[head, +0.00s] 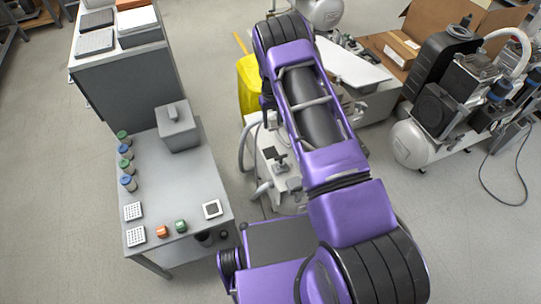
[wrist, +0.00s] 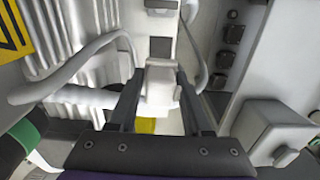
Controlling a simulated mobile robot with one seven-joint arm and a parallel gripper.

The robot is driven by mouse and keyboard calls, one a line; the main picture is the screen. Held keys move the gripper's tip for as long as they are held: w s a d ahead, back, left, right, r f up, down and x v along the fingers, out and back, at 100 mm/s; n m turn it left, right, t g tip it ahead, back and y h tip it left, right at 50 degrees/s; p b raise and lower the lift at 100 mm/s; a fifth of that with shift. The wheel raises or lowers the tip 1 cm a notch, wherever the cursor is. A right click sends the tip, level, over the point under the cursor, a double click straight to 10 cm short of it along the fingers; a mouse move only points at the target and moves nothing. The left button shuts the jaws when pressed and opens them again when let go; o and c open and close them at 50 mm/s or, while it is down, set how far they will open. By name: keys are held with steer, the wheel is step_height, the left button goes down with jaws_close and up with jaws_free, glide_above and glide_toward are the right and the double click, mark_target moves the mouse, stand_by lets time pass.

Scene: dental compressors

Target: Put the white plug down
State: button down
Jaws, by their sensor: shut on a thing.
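The white plug (wrist: 160,84) is a small pale block in the middle of the wrist view. My gripper (wrist: 161,76) has its two dark fingers on either side of it and is shut on it. A pale surface with a dark square (wrist: 161,48) lies just beyond the plug. I cannot tell whether the plug touches that surface. In the head view my purple arm reaches over the white machine (head: 268,178), and neither the gripper nor the plug can be made out there.
White hoses (wrist: 75,95) and a ribbed panel are left of the gripper; a panel with dark knobs (wrist: 230,34) and a white box (wrist: 262,128) are right. The grey table (head: 185,205) carries a grey box (head: 178,130), jars and small blocks. Compressors (head: 420,140) stand right.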

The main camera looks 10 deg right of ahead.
mark_target(271, 126)
steer(key=f+b, duration=0.1)
steer(key=f, duration=0.4)
steer(key=w+f+b, duration=0.1)
steer(key=f, duration=1)
steer(key=shift+w+a+f+b, duration=0.15)
steer(key=shift+w+f+b, duration=0.05)
steer(key=shift+b, duration=0.2)
steer(key=shift+f, duration=0.1)
steer(key=shift+f, duration=0.5)
steer(key=shift+c, duration=1.7)
jaws_free()
steer(key=shift+r, duration=0.1)
step_height(271, 126, up, 13)
steer(key=shift+r+p, duration=0.1)
steer(key=shift+p, duration=1.05)
